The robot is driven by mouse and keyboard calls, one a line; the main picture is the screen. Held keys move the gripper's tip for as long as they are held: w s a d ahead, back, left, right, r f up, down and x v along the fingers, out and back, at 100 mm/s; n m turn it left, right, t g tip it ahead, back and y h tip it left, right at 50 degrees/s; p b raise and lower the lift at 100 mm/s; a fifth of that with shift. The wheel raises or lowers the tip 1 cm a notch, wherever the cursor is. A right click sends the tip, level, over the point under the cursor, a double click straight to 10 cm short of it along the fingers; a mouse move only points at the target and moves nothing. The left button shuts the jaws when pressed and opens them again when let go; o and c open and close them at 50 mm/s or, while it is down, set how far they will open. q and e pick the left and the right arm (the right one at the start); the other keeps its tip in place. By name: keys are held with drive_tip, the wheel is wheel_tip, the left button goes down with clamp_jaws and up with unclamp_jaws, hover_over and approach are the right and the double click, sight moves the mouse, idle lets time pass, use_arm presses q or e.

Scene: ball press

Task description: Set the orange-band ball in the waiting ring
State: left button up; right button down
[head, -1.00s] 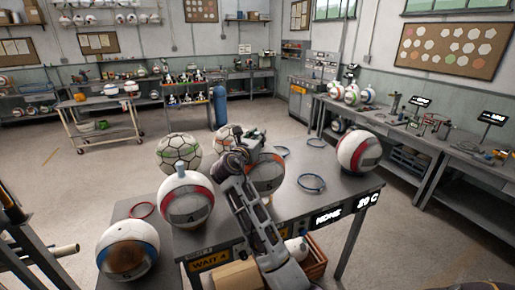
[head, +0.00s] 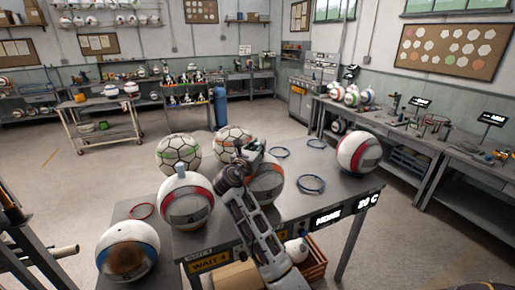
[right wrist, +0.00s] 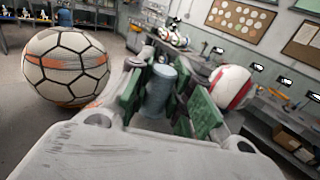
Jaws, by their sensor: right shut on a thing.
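My right gripper (head: 250,150) is shut on a blue-grey knob (right wrist: 158,90), which stands between its green pads in the right wrist view. Under the gripper in the head view is a ball with an orange-red band (head: 268,183), partly covered by my arm. I cannot tell whether it touches the table. A red ring (head: 142,211) lies on the left. I cannot tell which is the waiting ring. My left gripper is not in view.
A red-band ball with a knob (head: 187,208), a green-marked ball (head: 179,153) and an orange-patched ball (head: 232,139) stand to the left. A red-and-white ball (head: 359,152) stands at the right.

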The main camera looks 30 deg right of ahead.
drive_tip(key=shift+f, duration=0.1)
drive_tip(key=c, duration=1.3)
unclamp_jaws()
drive_tip(key=shift+f, duration=0.1)
drive_tip(key=shift+r, duration=0.25)
drive_tip(key=b+v, duration=0.1)
drive_tip(key=v, duration=1.1)
drive_tip(key=shift+a, duration=0.1)
